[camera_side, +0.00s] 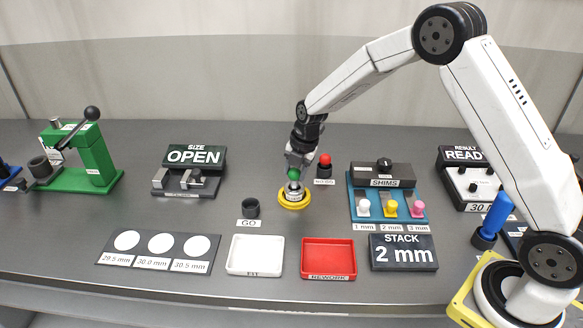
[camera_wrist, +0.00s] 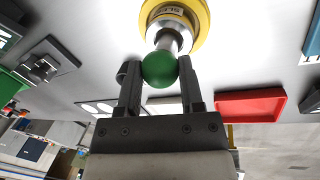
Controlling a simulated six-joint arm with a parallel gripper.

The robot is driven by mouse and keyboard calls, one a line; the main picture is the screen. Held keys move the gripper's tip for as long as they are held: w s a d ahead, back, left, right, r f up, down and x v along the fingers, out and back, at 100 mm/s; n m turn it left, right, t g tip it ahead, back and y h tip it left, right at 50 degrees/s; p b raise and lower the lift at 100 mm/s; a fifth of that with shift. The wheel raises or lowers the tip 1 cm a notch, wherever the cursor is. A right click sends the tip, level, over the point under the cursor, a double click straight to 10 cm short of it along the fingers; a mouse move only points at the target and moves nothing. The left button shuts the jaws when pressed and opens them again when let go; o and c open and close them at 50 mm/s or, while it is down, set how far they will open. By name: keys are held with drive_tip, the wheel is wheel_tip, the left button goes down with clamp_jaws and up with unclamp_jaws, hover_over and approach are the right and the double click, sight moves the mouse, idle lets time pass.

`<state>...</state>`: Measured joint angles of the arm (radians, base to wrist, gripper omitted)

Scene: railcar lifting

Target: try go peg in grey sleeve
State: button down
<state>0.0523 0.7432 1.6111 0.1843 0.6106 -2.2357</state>
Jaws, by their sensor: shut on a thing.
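My gripper (camera_side: 296,163) is shut on the green ball knob of the go peg (camera_side: 293,174). In the wrist view, the two fingers of my gripper (camera_wrist: 158,66) flank the green knob of the go peg (camera_wrist: 160,70), and its silver shank runs to the sleeve. The grey sleeve (camera_side: 293,194) stands in a yellow ring base (camera_side: 284,204); the sleeve also shows in the wrist view (camera_wrist: 167,11). The peg is lined up over the sleeve with its lower end at or inside the mouth; I cannot tell how deep.
The dark GO holder (camera_side: 250,208) stands empty at the left. The red-knobbed no-go peg (camera_side: 325,160) stands close behind, to the right. A white FIT tray (camera_side: 256,255) and red REWORK tray (camera_side: 328,258) lie in front. The shims rack (camera_side: 386,182) is to the right.

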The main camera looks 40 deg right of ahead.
drive_tip(key=shift+s+x, duration=0.15)
drive_tip(key=shift+x, duration=0.55)
drive_tip(key=shift+s+x, duration=0.1)
drive_tip(key=shift+x, duration=0.6)
idle(3.7)
drive_tip(key=shift+d+r, duration=0.1)
drive_tip(key=shift+r, duration=0.1)
drive_tip(key=shift+v, duration=0.75)
drive_tip(key=shift+w+r, duration=0.2)
drive_tip(key=shift+r, duration=0.2)
drive_tip(key=shift+r, duration=0.35)
drive_tip(key=shift+r, duration=0.35)
drive_tip(key=shift+r, duration=0.35)
drive_tip(key=shift+r, duration=0.35)
drive_tip(key=shift+r, duration=0.7)
